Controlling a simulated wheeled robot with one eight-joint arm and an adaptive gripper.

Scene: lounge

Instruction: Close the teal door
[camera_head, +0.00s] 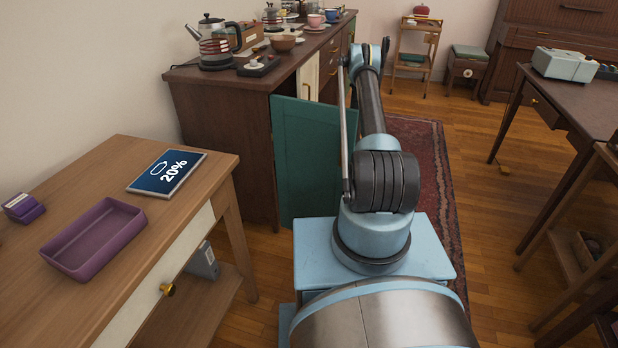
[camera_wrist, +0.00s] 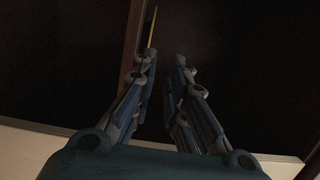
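The teal door (camera_head: 305,155) stands open at the near end of the dark brown sideboard (camera_head: 225,100), swung out from its front. Its flat face shows to the left of my arm. In the head view my gripper is mostly hidden behind my own arm, near the sideboard's front beyond the door. In the wrist view my gripper (camera_wrist: 166,62) has its two fingers apart with nothing visible between them. Beyond the fingers is a very dark space with a brown upright edge (camera_wrist: 132,45) and a thin yellow strip. I cannot tell whether a finger touches anything.
A wooden table (camera_head: 110,170) with a purple tray (camera_head: 95,238) and a tablet (camera_head: 167,172) stands at the left. A kettle (camera_head: 213,42) and cups stand on the sideboard. A red rug (camera_head: 430,165) lies right of my arm. A dark desk (camera_head: 570,95) stands at right.

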